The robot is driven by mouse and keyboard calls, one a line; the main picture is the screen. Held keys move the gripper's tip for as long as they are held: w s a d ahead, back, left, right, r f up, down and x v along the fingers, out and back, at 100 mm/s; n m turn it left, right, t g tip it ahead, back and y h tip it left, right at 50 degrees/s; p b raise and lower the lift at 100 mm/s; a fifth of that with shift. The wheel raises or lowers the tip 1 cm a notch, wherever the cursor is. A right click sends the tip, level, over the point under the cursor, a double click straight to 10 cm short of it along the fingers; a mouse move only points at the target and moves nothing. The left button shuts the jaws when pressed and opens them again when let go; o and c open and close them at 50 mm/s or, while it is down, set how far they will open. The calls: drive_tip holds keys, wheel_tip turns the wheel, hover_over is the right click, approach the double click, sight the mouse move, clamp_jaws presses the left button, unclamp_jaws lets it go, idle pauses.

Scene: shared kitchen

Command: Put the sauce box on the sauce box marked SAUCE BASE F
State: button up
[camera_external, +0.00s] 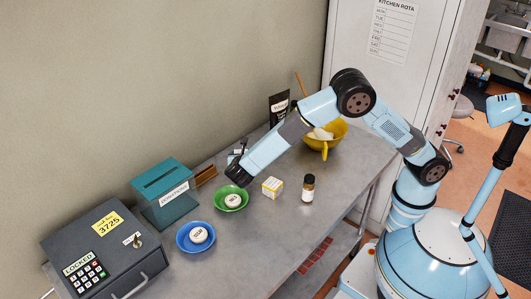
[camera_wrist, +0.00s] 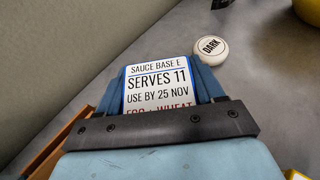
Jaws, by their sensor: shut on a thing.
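In the wrist view my gripper (camera_wrist: 160,88) is shut on a sauce box (camera_wrist: 157,85) with a white label reading SAUCE BASE E, SERVES 11, USE BY 25 NOV. The label's lower part is hidden by the gripper body. In the external view my gripper (camera_external: 238,178) is near the back of the table, just above and behind the green bowl in the picture. A small white and dark item (camera_external: 236,154) shows beside it; I cannot tell what it is. No label reading SAUCE BASE F is legible in either view.

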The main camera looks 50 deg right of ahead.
drive_tip(key=o, duration=1.2)
drive_tip(key=shift+c, duration=0.2)
drive_tip(key=v, duration=1.2)
